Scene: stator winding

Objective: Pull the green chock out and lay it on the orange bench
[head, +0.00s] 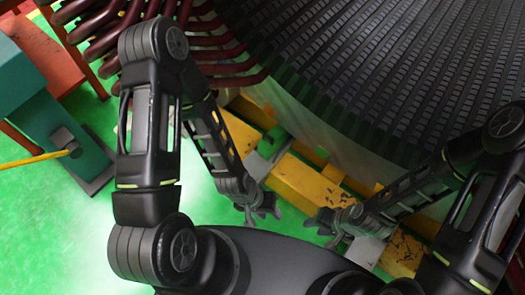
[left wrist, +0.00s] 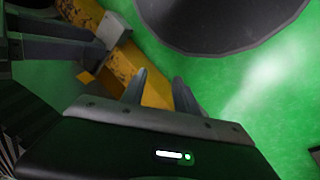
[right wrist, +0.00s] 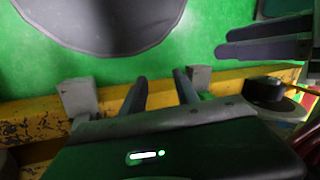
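A small green piece (head: 274,136), which looks like the green chock, sits by the yellow beam under the stator's edge, partly hidden by my left arm. An orange-red bench (head: 45,55) stands at the upper left, partly behind a teal box. My left gripper (head: 262,214) is above the floor in front of the yellow beam, below the green piece in the picture. Its fingers (left wrist: 158,78) are apart and empty. My right gripper (head: 324,221) is to its right, near the beam; its fingers (right wrist: 160,77) are apart and empty.
The large slotted stator (head: 370,60) fills the upper right, with dark red coil ends (head: 215,50) at its left. The yellow beam (head: 310,183) carries grey blocks (right wrist: 77,98). A teal box (head: 60,135) with a yellow rod is at left. Green floor (head: 60,210) is clear at lower left.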

